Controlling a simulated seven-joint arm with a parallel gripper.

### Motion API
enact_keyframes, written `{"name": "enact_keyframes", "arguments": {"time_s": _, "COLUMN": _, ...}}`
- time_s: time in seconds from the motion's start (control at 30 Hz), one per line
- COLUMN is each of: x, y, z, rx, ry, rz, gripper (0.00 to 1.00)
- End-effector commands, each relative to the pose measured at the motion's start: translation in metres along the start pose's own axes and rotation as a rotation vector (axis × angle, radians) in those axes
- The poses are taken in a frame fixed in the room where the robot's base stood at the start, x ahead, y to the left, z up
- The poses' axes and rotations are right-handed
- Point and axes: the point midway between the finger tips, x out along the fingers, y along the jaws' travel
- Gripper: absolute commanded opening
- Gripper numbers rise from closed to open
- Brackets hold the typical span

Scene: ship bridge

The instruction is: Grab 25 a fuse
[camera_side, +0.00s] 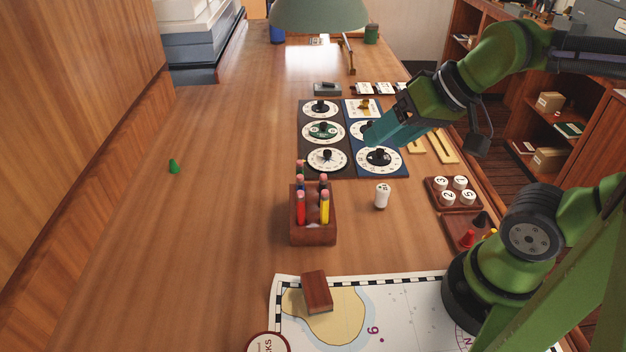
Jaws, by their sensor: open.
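A white cylinder (382,196) with dark marking, possibly a fuse, stands upright alone on the table right of the pencil holder; its marking is too small to read. I cannot tell which piece is the 25 A fuse. My gripper (371,139) is open, with nothing visible in it, above the right-hand dial panel, behind the lone white cylinder. Its fingers hide part of the dials.
A wooden holder (313,232) with pencils stands front centre. Dial panels (303,172) lie behind it. A chart (400,310) with a brown block (317,292) is in front. A tray of coloured cones (452,234) is at right. A green cone (174,166) stands left amid clear table.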

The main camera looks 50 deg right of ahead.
Motion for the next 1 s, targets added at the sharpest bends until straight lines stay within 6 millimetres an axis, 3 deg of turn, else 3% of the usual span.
{"name": "enact_keyframes", "arguments": {"time_s": 0.23, "x": 0.026, "y": 0.021, "z": -0.012, "rx": 0.051, "ry": -0.105, "rz": 0.095, "gripper": 0.64}}
{"name": "enact_keyframes", "arguments": {"time_s": 0.5, "x": 0.066, "y": 0.073, "z": -0.038, "rx": 0.018, "ry": -0.383, "rz": 0.290, "gripper": 0.64}}
{"name": "enact_keyframes", "arguments": {"time_s": 0.73, "x": 0.072, "y": 0.097, "z": -0.052, "rx": -0.064, "ry": -0.530, "rz": 0.364, "gripper": 0.64}}
{"name": "enact_keyframes", "arguments": {"time_s": 0.87, "x": 0.078, "y": 0.101, "z": -0.043, "rx": -0.086, "ry": -0.552, "rz": 0.361, "gripper": 0.64}}
{"name": "enact_keyframes", "arguments": {"time_s": 1.0, "x": 0.101, "y": 0.112, "z": -0.029, "rx": -0.085, "ry": -0.554, "rz": 0.361, "gripper": 0.64}}
